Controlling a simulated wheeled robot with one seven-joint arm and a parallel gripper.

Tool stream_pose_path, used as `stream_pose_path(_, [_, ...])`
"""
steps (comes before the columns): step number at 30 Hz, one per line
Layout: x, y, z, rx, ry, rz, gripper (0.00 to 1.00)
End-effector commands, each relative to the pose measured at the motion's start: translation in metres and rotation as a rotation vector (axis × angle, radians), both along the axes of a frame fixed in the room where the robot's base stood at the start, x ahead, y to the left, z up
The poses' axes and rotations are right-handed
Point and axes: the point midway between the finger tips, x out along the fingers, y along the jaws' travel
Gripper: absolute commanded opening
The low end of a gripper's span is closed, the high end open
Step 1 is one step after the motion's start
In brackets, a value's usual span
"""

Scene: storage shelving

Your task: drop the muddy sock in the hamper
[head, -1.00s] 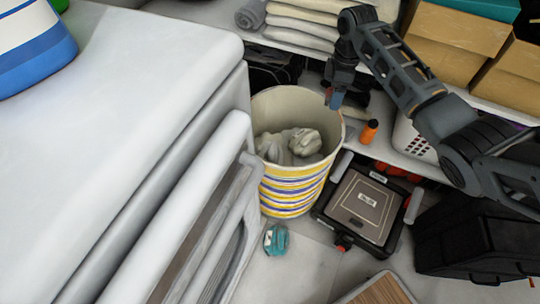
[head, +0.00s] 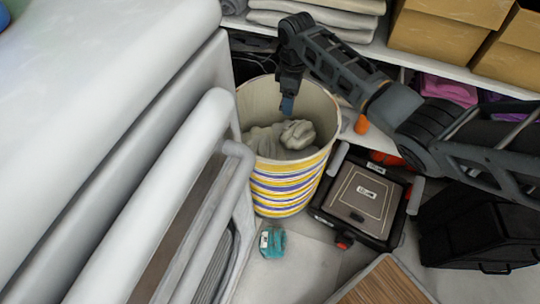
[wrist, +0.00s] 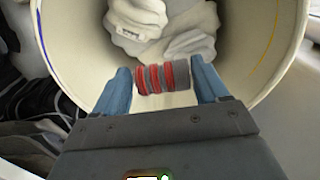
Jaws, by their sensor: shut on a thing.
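The hamper (head: 288,188) is a round bin with yellow, white and blue stripes and a cream inside, standing on the floor beside a white appliance. It holds crumpled pale grey cloth (head: 296,134). My gripper (head: 287,106) is over the hamper's opening, above the cloth. In the wrist view, my gripper (wrist: 162,78) is shut on a small rolled sock (wrist: 162,77) with red and grey stripes, held between the blue fingers. The hamper's inner wall (wrist: 75,40) surrounds the cloth there. I cannot make out mud on the sock.
A white appliance (head: 100,120) fills the left. A black case (head: 363,200) with a brown lid stands right of the hamper. A teal item (head: 272,242) lies on the floor in front. Shelves behind hold folded cloths (head: 315,20) and cardboard boxes (head: 450,28).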

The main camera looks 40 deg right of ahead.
Motion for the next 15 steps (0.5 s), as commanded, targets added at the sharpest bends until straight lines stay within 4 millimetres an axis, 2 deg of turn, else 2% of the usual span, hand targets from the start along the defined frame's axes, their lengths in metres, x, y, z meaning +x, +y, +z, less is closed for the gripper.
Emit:
stream_pose_path(1, [0.000,-0.001,-0.012,0.000,0.000,0.000,0.44])
stream_pose_path(6, [0.000,-0.001,-0.024,-0.001,-0.001,-0.001,0.44])
stream_pose_path(15, [0.000,-0.001,-0.025,-0.001,-0.001,-0.001,0.44])
